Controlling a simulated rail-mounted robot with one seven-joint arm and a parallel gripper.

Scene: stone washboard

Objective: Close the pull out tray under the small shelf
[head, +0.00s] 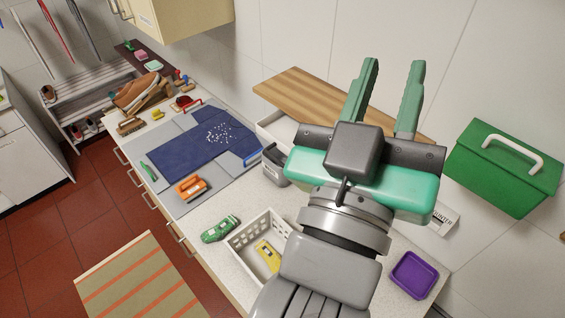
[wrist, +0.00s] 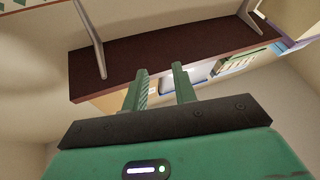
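A small wooden shelf (head: 290,92) juts from the tiled wall behind my gripper in the head view. A white tray (head: 268,134) shows below its front left edge, sticking out past the shelf; its right part is hidden behind my gripper. My gripper (head: 392,68) is raised in front of the shelf, its two green fingers apart and empty, pointing up in the picture. In the wrist view the open gripper (wrist: 160,72) faces a dark brown board (wrist: 180,52) with metal brackets; I cannot tell whether this is the same shelf. No contact with the tray shows.
The counter holds a blue cloth (head: 205,140), an orange object (head: 191,188), a green toy car (head: 220,229), a white basket (head: 245,241) and a purple dish (head: 413,275). A green box (head: 503,170) is at the right. A cupboard (head: 175,25) hangs above left.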

